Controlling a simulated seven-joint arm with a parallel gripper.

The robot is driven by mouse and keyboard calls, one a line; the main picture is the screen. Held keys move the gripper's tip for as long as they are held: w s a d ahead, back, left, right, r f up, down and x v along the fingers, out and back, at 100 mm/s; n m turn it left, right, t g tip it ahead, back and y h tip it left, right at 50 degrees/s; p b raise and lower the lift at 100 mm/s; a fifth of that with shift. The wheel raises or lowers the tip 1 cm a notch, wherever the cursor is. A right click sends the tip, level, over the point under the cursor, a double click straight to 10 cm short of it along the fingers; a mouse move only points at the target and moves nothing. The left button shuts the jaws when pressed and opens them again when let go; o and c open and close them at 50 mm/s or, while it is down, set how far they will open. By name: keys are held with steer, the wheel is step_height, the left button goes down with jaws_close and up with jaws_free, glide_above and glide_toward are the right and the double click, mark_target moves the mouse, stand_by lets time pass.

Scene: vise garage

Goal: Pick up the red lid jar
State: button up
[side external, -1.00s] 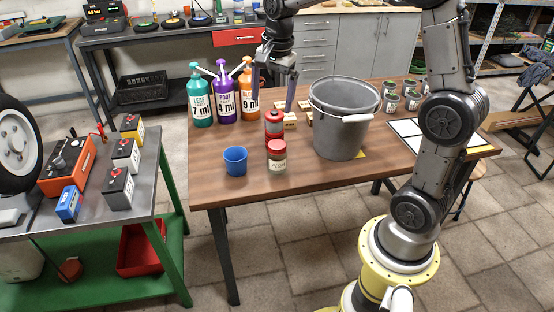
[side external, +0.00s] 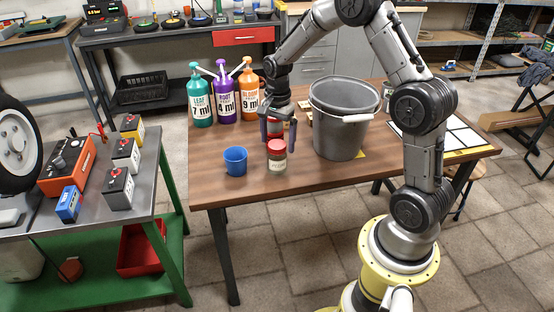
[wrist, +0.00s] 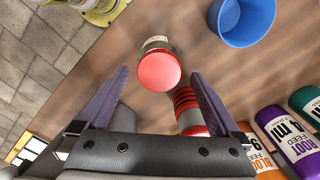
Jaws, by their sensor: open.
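The red lid jar (side external: 277,158), a short glass jar with a pale label, stands upright near the table's front edge. In the wrist view its round red lid (wrist: 159,72) faces the camera. My gripper (side external: 279,142) is open and points down at the jar. In the wrist view my gripper (wrist: 159,76) has one finger on each side of the lid, with gaps between; how far its tips are above or beside the jar I cannot tell. A red canister (wrist: 190,112) close by is partly hidden by my gripper.
A blue cup (side external: 236,161) stands left of the jar and a large grey bucket (side external: 340,130) stands to its right. Several pump bottles (side external: 225,100) are behind. The wooden tabletop (side external: 240,190) is clear in front.

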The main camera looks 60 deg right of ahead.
mark_target(277, 154)
steer(key=f, duration=0.5)
steer(key=shift+a, duration=0.35)
steer(key=shift+c, duration=0.2)
steer(key=c, duration=1.4)
steer(key=shift+r, duration=0.1)
